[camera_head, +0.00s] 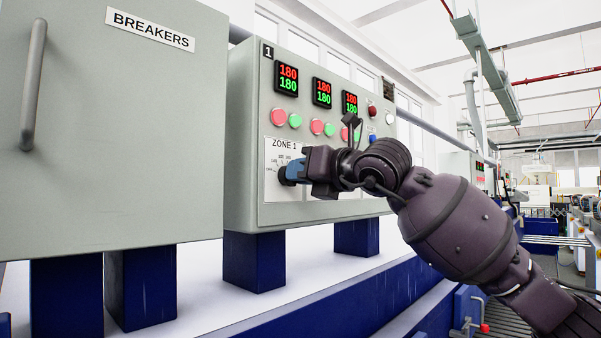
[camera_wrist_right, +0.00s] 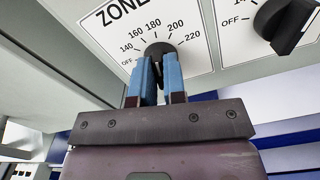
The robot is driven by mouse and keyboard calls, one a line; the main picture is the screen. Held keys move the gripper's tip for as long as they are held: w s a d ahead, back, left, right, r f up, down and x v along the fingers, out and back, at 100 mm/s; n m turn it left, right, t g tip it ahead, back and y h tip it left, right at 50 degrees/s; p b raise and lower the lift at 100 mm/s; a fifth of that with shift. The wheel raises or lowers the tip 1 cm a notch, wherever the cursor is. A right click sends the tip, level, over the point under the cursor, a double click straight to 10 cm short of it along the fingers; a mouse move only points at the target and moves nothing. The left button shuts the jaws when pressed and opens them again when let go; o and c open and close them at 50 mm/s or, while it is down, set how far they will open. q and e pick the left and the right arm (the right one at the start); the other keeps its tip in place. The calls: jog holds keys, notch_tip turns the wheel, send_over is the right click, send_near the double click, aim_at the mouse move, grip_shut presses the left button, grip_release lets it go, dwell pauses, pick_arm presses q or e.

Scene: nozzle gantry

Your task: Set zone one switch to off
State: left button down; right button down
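The zone one switch is a black rotary knob on a white dial plate (camera_head: 275,203) marked "ZONE 1". In the right wrist view the knob (camera_wrist_right: 157,49) sits under a scale reading OFF, 140, 160, 180, 200 and 220. My right gripper (camera_head: 292,171) is at this knob. In the wrist view its two blue fingers (camera_wrist_right: 160,78) lie on either side of the knob's grip and look closed on it. The fingers hide most of the grip, so I cannot tell which mark it points to. My left gripper is not in view.
A second black knob (camera_wrist_right: 287,22) with its own dial is to the right in the wrist view. The grey control box (camera_head: 242,130) carries red-green displays (camera_head: 286,79) and round buttons (camera_head: 279,117). A grey breaker cabinet (camera_head: 110,170) with a handle stands left.

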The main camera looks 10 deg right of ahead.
jog(key=shift+n, duration=0.3)
jog(key=n+b, duration=0.1)
jog(key=n, duration=0.4)
jog(key=n+b, duration=0.1)
jog(key=n, duration=0.5)
jog(key=n+b, duration=0.1)
jog(key=n, duration=0.5)
jog(key=shift+s+a+f, duration=0.2)
jog(key=shift+a, duration=0.1)
jog(key=shift+n, duration=0.3)
jog(key=c, duration=1.2)
grip_release()
